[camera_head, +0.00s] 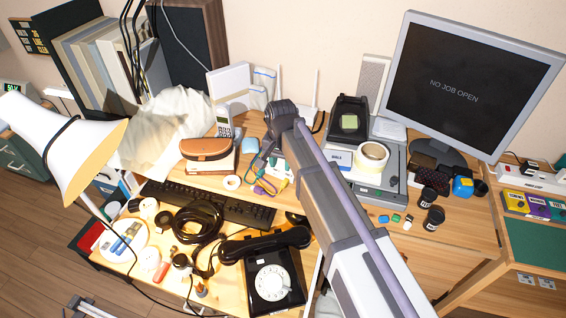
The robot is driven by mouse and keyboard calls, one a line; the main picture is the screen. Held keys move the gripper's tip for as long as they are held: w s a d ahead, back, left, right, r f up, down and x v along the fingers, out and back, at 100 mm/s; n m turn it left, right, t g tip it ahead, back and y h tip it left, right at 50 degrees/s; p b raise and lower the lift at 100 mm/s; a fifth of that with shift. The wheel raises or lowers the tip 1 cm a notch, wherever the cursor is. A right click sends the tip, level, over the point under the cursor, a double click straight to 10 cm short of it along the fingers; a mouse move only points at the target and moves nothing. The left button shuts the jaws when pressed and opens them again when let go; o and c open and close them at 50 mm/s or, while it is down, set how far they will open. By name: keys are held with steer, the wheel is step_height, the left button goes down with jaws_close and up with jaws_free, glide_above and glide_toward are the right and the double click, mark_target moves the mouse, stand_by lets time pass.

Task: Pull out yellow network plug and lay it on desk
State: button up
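My arm reaches in from the lower right, and its wrist bends down over the back middle of the desk (212,268). My gripper (262,163) is small and dark there, among coloured cables and plugs. I cannot tell whether its fingers are open or shut, or whether they touch anything. A small yellow piece (264,188), perhaps the yellow network plug or its cable, shows just below the gripper. A white device with upright antennas (314,92), perhaps a router, stands behind my wrist, which hides part of it.
A black dial phone (270,283) and a keyboard (208,203) lie in front. A brown case (206,148) and a white tape roll (232,182) are left of the gripper. A monitor (468,85) and several dark canisters stand right. The desk is crowded.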

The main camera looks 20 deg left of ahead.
mark_target(283, 184)
steer(key=shift+d+m, duration=0.35)
steer(key=shift+m, duration=0.45)
step_height(283, 184, down, 9)
steer(key=b, duration=0.9)
steer(key=shift+r, duration=0.1)
steer(key=shift+c, duration=0.5)
steer(key=c, duration=0.5)
steer(key=shift+s+a, duration=0.25)
steer(key=shift+s, duration=0.9)
